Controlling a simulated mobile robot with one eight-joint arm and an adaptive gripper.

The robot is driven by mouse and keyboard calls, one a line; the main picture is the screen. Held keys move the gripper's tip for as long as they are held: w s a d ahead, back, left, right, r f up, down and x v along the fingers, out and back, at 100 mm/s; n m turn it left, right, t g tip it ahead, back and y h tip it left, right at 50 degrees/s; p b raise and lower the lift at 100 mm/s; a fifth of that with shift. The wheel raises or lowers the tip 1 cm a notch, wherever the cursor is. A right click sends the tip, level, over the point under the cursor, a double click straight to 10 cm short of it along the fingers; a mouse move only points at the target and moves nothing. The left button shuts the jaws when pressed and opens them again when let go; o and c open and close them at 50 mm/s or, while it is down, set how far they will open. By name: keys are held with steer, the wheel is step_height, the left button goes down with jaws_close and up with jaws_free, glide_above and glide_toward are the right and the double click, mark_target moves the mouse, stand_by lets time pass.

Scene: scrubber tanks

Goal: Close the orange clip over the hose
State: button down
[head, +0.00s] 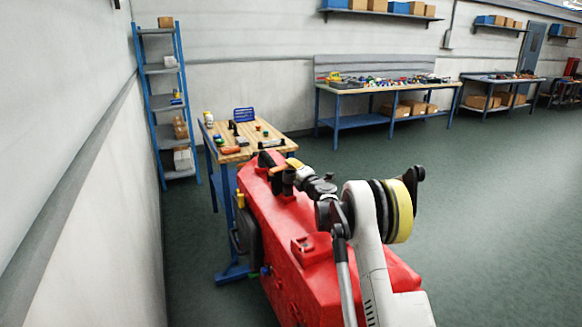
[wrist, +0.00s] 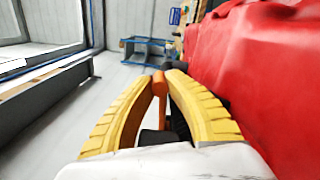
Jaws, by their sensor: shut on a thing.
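In the wrist view my gripper (wrist: 160,78) has its two yellow fingers closed around the upright orange clip (wrist: 159,88). The clip stands beside the red tank (wrist: 250,70). A dark piece (wrist: 176,65) lies just behind the fingertips, and another dark part shows between the fingers lower down; I cannot tell which is the hose, or whether the clip lies over it. In the head view my gripper (head: 294,163) is at the far upper end of the red tank, next to upright black fittings. The clip is not clear there.
A workbench (head: 282,138) with small parts stands just beyond the tank. An orange piece (head: 240,200) and a black wheel-like part (head: 244,232) show on the tank's left side. A wall runs along the left. A blue shelf rack (head: 153,110) stands behind. Floor at right is clear.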

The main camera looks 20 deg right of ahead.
steer(key=shift+d, duration=0.1)
steer(key=c, duration=1.3)
jaws_free()
steer(key=s, duration=1.2)
